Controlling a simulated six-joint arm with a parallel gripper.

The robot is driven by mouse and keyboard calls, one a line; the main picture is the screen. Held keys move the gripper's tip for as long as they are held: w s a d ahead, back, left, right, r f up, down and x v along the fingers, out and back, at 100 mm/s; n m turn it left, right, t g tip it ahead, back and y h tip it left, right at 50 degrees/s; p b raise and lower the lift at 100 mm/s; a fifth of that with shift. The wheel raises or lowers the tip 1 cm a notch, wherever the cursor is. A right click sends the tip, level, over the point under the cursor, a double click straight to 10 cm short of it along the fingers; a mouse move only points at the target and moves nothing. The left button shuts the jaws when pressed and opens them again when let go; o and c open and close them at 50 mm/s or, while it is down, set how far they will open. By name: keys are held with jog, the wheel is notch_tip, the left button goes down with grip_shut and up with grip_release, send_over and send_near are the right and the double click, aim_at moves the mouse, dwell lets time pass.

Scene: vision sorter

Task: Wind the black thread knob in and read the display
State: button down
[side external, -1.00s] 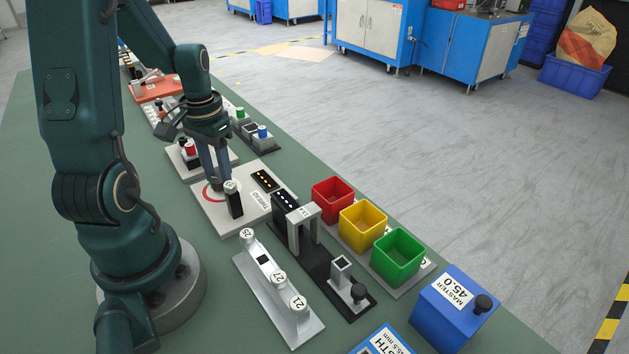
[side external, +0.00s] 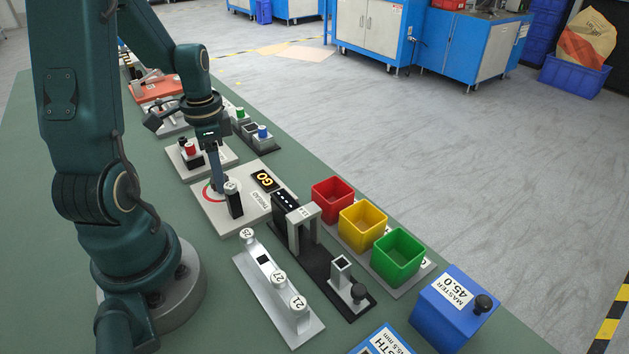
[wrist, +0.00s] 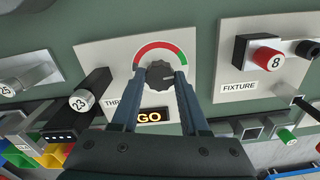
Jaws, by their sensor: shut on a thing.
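The black thread knob (wrist: 160,74) sits on the light thread plate (wrist: 98,60), inside a red and green arc. In the wrist view my gripper (wrist: 160,76) has one finger on each side of the knob and is shut on it. In the side view my gripper (side external: 219,186) points down onto the plate and hides the knob. The display (wrist: 153,115) reads "GO" in yellow letters; it shows in the side view too (side external: 265,180). A black holder with a part marked 23 (wrist: 82,101) stands on the same plate.
A fixture plate (wrist: 258,107) with a red part marked 8 (wrist: 266,60) lies beside the thread plate. Red (side external: 333,213), yellow and green bins stand in a row. A rack (side external: 303,337) of numbered parts and a blue master box (side external: 452,318) are nearer the camera.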

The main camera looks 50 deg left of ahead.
dwell(0.4)
jog(key=shift+c, duration=2)
grip_release()
jog(key=shift+r, duration=2.6)
